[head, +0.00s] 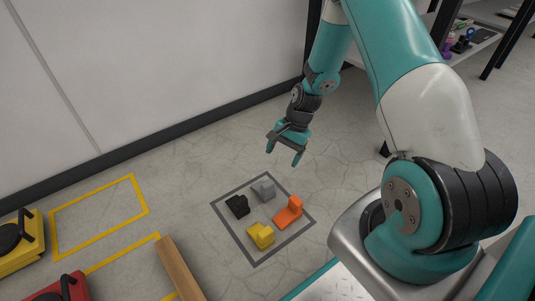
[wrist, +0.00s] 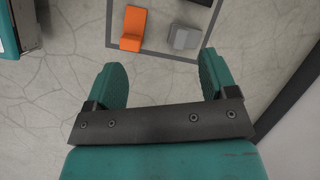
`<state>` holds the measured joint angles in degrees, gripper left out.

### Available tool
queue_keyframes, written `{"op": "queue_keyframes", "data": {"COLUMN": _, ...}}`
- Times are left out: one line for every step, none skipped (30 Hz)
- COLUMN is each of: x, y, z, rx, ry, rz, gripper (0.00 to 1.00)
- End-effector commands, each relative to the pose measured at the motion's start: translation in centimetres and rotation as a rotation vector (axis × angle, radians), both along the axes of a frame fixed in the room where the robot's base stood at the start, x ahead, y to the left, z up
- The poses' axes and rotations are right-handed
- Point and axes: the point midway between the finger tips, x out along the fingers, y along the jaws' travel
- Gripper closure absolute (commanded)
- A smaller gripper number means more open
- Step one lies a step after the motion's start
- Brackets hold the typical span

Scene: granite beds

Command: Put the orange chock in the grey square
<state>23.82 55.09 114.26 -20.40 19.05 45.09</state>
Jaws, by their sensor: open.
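The orange chock (head: 288,212) stands on the floor inside the grey square outline (head: 231,237), close to its right side. In the wrist view the orange chock (wrist: 132,28) shows upper left of centre, close to the grey line (wrist: 160,54); whether it touches the line I cannot tell. My gripper (head: 282,157) is open and empty, pointing down above the floor behind the square. In the wrist view its two teal fingers (wrist: 160,62) are spread wide, with nothing between them.
A grey chock (head: 264,189), a black chock (head: 238,206) and a yellow chock (head: 260,235) share the square. A wooden beam (head: 181,269), yellow floor outlines (head: 141,194) and yellow and red items lie left. A wall runs behind; a shelf stands back right.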

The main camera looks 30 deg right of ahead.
Motion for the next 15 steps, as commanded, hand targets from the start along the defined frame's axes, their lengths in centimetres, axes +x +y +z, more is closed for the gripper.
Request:
{"op": "queue_keyframes", "data": {"x": 0.7, "y": 2.3, "z": 4.0, "rx": -0.007, "ry": -0.057, "rz": 0.126, "gripper": 0.21}}
{"op": "queue_keyframes", "data": {"x": 0.8, "y": 3.7, "z": 6.0, "rx": -0.008, "ry": -0.087, "rz": 0.200, "gripper": 0.21}}
{"op": "queue_keyframes", "data": {"x": 0.6, "y": 5.5, "z": 8.7, "rx": -0.009, "ry": -0.124, "rz": 0.299, "gripper": 0.21}}
{"op": "queue_keyframes", "data": {"x": 0.3, "y": 6.9, "z": 10.6, "rx": -0.010, "ry": -0.152, "rz": 0.372, "gripper": 0.21}}
{"op": "queue_keyframes", "data": {"x": -0.2, "y": 8.2, "z": 12.4, "rx": -0.010, "ry": -0.181, "rz": 0.446, "gripper": 0.21}}
{"op": "queue_keyframes", "data": {"x": -1.0, "y": 10.0, "z": 14.7, "rx": -0.011, "ry": -0.218, "rz": 0.544, "gripper": 0.21}}
{"op": "queue_keyframes", "data": {"x": -1.8, "y": 11.4, "z": 16.4, "rx": -0.010, "ry": -0.247, "rz": 0.618, "gripper": 0.21}}
{"op": "queue_keyframes", "data": {"x": -2.7, "y": 12.6, "z": 18.0, "rx": -0.009, "ry": -0.275, "rz": 0.693, "gripper": 0.21}}
{"op": "queue_keyframes", "data": {"x": -4.1, "y": 14.2, "z": 20.1, "rx": -0.009, "ry": -0.313, "rz": 0.792, "gripper": 0.21}}
{"op": "queue_keyframes", "data": {"x": -5.2, "y": 15.3, "z": 21.5, "rx": -0.009, "ry": -0.341, "rz": 0.865, "gripper": 0.21}}
{"op": "queue_keyframes", "data": {"x": -6.5, "y": 16.4, "z": 22.8, "rx": -0.008, "ry": -0.370, "rz": 0.939, "gripper": 0.21}}
{"op": "queue_keyframes", "data": {"x": -8.3, "y": 17.7, "z": 24.4, "rx": -0.007, "ry": -0.407, "rz": 1.036, "gripper": 0.21}}
{"op": "queue_keyframes", "data": {"x": -9.6, "y": 18.5, "z": 25.5, "rx": -0.005, "ry": -0.435, "rz": 1.107, "gripper": 0.21}}
{"op": "queue_keyframes", "data": {"x": -10.9, "y": 19.2, "z": 26.4, "rx": -0.005, "ry": -0.460, "rz": 1.173, "gripper": 0.21}}
{"op": "queue_keyframes", "data": {"x": -12.7, "y": 20.0, "z": 27.5, "rx": -0.004, "ry": -0.492, "rz": 1.256, "gripper": 0.21}}
